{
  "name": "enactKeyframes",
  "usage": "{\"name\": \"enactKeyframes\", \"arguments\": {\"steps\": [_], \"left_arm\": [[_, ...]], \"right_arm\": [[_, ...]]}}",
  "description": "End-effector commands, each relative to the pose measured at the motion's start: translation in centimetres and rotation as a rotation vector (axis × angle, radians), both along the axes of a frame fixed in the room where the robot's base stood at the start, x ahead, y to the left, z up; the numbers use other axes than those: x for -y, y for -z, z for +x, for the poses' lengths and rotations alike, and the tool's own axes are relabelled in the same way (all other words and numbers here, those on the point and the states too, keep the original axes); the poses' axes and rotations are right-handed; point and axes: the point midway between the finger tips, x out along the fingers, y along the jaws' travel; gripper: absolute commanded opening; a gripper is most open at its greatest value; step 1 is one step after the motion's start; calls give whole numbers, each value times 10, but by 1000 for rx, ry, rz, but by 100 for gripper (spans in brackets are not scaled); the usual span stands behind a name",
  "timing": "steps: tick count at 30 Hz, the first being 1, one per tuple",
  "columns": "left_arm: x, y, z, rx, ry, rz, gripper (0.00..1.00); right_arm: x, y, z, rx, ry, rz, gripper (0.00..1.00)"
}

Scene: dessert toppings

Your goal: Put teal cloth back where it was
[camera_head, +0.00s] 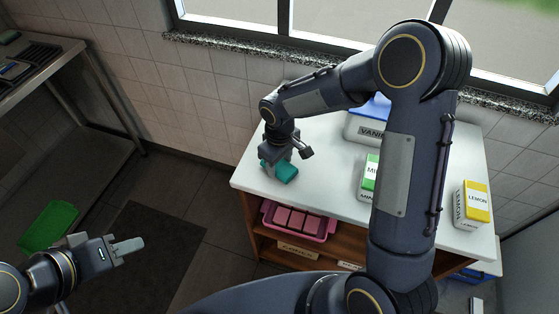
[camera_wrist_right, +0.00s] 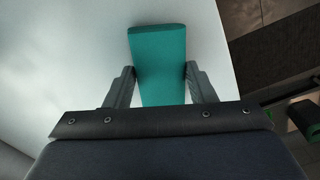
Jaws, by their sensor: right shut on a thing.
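The teal cloth (camera_head: 287,173) is at the left end of the white counter top (camera_head: 330,208), under my right gripper (camera_head: 277,165). In the right wrist view the cloth (camera_wrist_right: 160,62) is a folded teal block, and the fingers of my right gripper (camera_wrist_right: 160,85) are shut on its two sides. Whether it rests on the counter or is just above it, I cannot tell. My left gripper (camera_head: 118,245) is at the lower left of the head view, over the floor and away from the counter; its finger gap is not clear.
A white and green box (camera_head: 370,172), a yellow LEMON box (camera_head: 474,203) and a blue-lidded VANILLA tub (camera_head: 366,125) stand on the counter. A pink tray (camera_head: 297,220) sits on the shelf below. The counter's front left is clear.

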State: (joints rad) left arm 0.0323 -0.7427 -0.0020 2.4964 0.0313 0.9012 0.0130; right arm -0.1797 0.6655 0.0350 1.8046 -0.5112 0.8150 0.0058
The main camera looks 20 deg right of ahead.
Motion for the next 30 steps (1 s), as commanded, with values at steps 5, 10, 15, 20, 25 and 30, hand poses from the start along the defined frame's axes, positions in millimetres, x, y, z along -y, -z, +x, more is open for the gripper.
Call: {"name": "enactKeyframes", "arguments": {"steps": [5, 10, 15, 20, 25, 30], "left_arm": [[0, 4, 0, 0, 0, 0, 36], [0, 3, 0, 0, 0, 0, 36], [0, 3, 0, 0, 0, 0, 36], [0, 1, 0, 0, 0, 0, 36], [0, 1, 0, 0, 0, 0, 36], [0, 3, 0, 0, 0, 0, 36]], "right_arm": [[0, 4, 0, 0, -1, 0, 29], [0, 3, 0, 0, -1, 0, 67], [0, 3, 0, 0, -1, 0, 72], [0, 1, 0, 0, -1, 0, 72], [0, -15, 1, 6, 0, 0, 72], [-1, -51, 1, 7, -1, 1, 72]]}}
